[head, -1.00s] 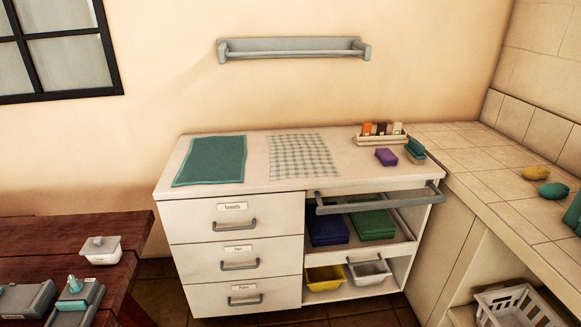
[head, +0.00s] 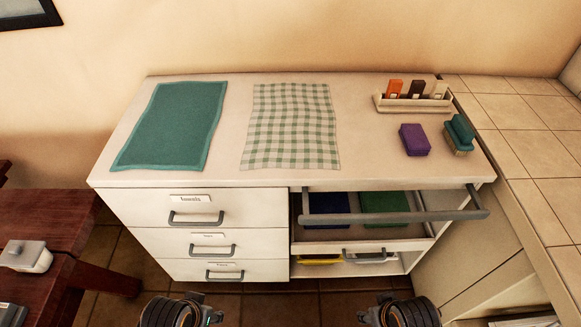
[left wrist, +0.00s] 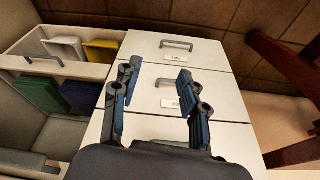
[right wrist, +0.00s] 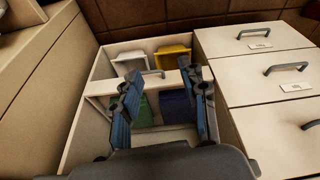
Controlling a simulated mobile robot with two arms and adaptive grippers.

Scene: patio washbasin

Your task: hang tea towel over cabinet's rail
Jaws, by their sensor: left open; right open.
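A green-and-white checked tea towel (head: 290,127) lies flat on the white cabinet's top (head: 232,130). A plain teal cloth (head: 172,127) lies flat to its left. The cabinet's grey rail (head: 395,217) sticks out in front of the open bay at right, with nothing on it. My left gripper (left wrist: 156,78) is open and empty, in front of the drawers. My right gripper (right wrist: 160,80) is open and empty, in front of the open bay. In the head view only parts of my arms show at the bottom edge, well short of the towel.
A wooden table (head: 60,230) stands left, a tiled counter (head: 525,125) right.

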